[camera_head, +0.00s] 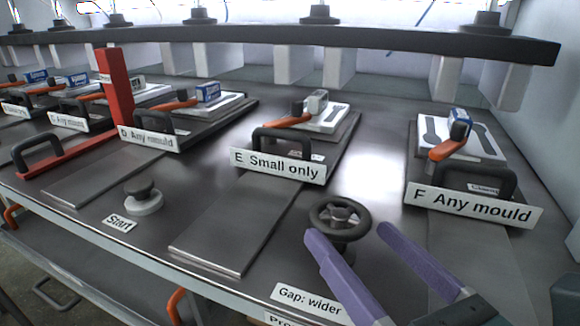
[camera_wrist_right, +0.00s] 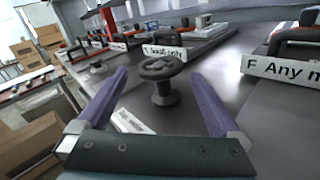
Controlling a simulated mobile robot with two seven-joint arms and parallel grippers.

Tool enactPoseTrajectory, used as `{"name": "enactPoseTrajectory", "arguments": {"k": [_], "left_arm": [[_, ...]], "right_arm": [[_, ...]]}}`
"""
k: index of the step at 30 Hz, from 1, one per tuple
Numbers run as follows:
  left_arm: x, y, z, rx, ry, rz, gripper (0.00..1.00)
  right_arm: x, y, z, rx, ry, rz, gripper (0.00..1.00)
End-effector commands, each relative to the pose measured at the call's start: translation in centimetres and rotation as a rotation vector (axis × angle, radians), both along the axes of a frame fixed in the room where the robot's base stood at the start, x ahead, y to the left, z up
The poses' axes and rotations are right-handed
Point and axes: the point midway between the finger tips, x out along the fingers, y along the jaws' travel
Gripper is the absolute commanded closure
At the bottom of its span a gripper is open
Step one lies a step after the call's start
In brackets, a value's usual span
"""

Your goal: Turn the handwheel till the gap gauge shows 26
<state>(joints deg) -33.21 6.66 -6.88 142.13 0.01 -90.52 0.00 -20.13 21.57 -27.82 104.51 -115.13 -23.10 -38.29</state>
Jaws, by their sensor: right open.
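The dark handwheel (camera_head: 340,213) stands on a short post on the metal bench, in front of the gap between stations E and F. My right gripper (camera_head: 348,234) is open and empty, its two purple fingers reaching toward the wheel from the near side. In the right wrist view the handwheel (camera_wrist_right: 161,67) stands upright ahead, between the fingers in the picture; I see no contact. A white label reading "Gap: wider" (camera_head: 308,302) lies in front of the wheel. I cannot make out a gauge reading. My left gripper is not in view.
Signs "E Small only" (camera_head: 278,166) and "F Any mould" (camera_head: 472,206) front black-handled trays behind the wheel. A round Start button (camera_head: 143,197) is at left. A red upright bar (camera_head: 116,85) stands farther left. A dark beam (camera_head: 270,38) spans the back.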

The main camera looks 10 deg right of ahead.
Motion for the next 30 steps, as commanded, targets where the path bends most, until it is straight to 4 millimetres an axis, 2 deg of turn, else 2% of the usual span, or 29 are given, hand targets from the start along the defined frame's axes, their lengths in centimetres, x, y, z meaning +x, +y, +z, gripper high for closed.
{"name": "enactPoseTrajectory", "arguments": {"k": [3,10,15,22,30], "left_arm": [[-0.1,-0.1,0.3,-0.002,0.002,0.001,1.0],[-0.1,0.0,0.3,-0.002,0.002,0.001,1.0],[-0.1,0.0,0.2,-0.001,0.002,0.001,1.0],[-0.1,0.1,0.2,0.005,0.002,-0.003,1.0],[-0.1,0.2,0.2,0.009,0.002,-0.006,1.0]], "right_arm": [[2.5,0.5,0.2,0.002,-0.004,-0.003,0.0],[5.9,1.3,0.1,0.001,-0.002,-0.003,0.0],[6.8,1.5,0.1,0.0,-0.002,-0.004,0.0],[6.8,1.5,0.0,0.0,-0.001,-0.002,0.0],[6.8,1.5,0.0,-0.001,-0.002,-0.002,0.3]]}}
